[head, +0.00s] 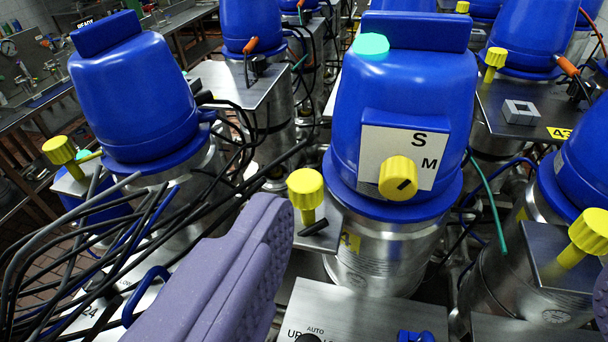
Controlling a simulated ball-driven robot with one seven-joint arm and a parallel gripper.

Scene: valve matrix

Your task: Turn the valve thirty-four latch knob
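A blue valve head (405,90) on a steel body stands at the centre. An upright yellow knob (305,188) stands on a small metal bracket just left of this valve. No number 34 is readable, so I cannot tell which knob is the valve thirty-four latch. My gripper (440,240) is open and empty, its purple fingers wide apart in the foreground. The left finger lies just below the upright knob; the right finger barely shows at the edge.
More blue valves stand at left (135,90), behind and at right (585,160), with yellow knobs on brackets. Black cables (90,250) crowd the left side. A metal panel (365,308) lettered AUTO lies low in front. A shelf (535,118) with a small grey block is at right.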

